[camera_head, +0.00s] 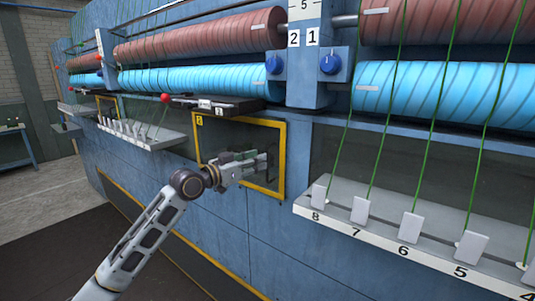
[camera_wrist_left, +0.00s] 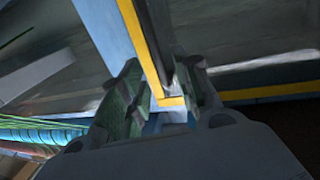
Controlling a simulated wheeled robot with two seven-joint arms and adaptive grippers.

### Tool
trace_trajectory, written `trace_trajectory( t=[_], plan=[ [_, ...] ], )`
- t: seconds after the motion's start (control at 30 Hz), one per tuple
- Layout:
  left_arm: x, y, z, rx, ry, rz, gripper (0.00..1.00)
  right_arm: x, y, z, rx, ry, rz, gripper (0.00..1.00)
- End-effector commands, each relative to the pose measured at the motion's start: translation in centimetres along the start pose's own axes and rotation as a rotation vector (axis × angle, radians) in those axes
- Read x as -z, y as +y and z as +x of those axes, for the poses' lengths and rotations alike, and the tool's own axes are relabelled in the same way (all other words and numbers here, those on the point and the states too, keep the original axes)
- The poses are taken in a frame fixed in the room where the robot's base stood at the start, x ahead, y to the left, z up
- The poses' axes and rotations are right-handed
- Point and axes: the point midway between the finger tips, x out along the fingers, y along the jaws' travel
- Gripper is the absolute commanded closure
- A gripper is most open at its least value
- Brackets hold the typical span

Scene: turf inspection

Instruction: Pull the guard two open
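Guard two (camera_head: 225,135) is a dark, see-through panel in a yellow frame with a "2" label at its upper left, set in the blue machine front. It looks closed or nearly so; I cannot tell exactly. My left gripper (camera_head: 263,161) is in front of its right part, close to the right frame edge. In the left wrist view the two green-grey fingers of this gripper (camera_wrist_left: 160,88) stand apart on either side of the yellow frame edge (camera_wrist_left: 140,38). Contact with the frame cannot be made out. My right gripper is not in view.
A white numbered ledge (camera_head: 420,235) with upright tabs and green yarns juts out at the right. Another ledge (camera_head: 140,135) juts out left of the guard. Blue and red rollers (camera_head: 195,80) run above. Open floor (camera_head: 50,200) lies to the left.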

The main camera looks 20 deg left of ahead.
Motion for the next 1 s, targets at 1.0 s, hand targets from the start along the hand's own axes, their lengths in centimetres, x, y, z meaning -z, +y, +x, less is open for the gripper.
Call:
trace_trajectory(
  t=[1.0],
  plan=[
    [0.0, 0.0, 5.5, 0.000, 0.000, -0.001, 0.75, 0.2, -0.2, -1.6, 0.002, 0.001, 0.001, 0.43]
  ],
)
